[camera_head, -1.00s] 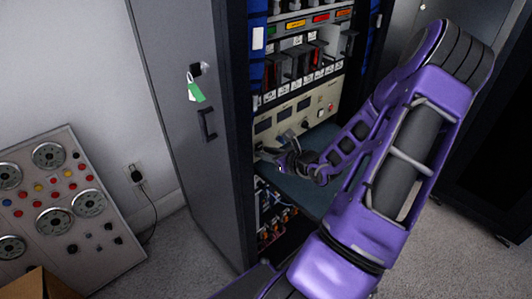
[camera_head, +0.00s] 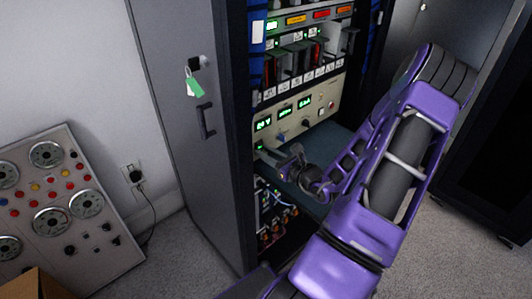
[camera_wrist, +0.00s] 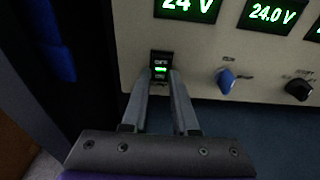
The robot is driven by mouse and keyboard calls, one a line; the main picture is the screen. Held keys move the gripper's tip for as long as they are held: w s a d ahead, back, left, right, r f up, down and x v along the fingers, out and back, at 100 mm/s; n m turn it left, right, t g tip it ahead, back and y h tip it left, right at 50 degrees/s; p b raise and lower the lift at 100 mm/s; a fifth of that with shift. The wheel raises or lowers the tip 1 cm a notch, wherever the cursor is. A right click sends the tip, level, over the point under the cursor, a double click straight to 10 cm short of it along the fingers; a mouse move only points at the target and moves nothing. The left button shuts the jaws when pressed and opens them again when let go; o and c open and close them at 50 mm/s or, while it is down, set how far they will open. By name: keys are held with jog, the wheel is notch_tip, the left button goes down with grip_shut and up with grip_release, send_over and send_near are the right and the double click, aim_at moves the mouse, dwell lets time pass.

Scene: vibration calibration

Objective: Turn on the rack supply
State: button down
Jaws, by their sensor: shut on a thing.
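The rack supply (camera_head: 323,98) is a beige panel in the open cabinet; it also shows in the wrist view (camera_wrist: 197,52). Its displays (camera_wrist: 269,14) are lit green, and two in the wrist view read "24 V" and "24.0 V". A small black switch (camera_wrist: 160,61) with a green-lit band sits at the panel's lower left. My gripper (camera_wrist: 159,77) has a fingertip at each side of this switch and is shut on it. In the head view my gripper (camera_head: 279,164) is at the panel's lower left corner, where it hides the switch.
A blue knob (camera_wrist: 226,81) and a black knob (camera_wrist: 299,89) are right of the switch. The grey cabinet door (camera_head: 180,110) with keys stands open at left. A blue-grey shelf (camera_head: 335,142) lies below the panel. A gauge console (camera_head: 65,200) leans at far left.

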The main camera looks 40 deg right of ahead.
jog(key=c, duration=0.7)
grip_release()
jog(key=shift+s, duration=0.1)
jog(key=s, duration=0.5)
jog(key=s+d+r+p, duration=0.1)
jog(key=s, duration=0.5)
jog(key=s+r, duration=0.1)
jog(key=s, duration=0.5)
jog(key=shift+d+r+p, duration=0.15)
jog(key=shift+d+p, duration=0.05)
jog(key=shift+p, duration=0.2)
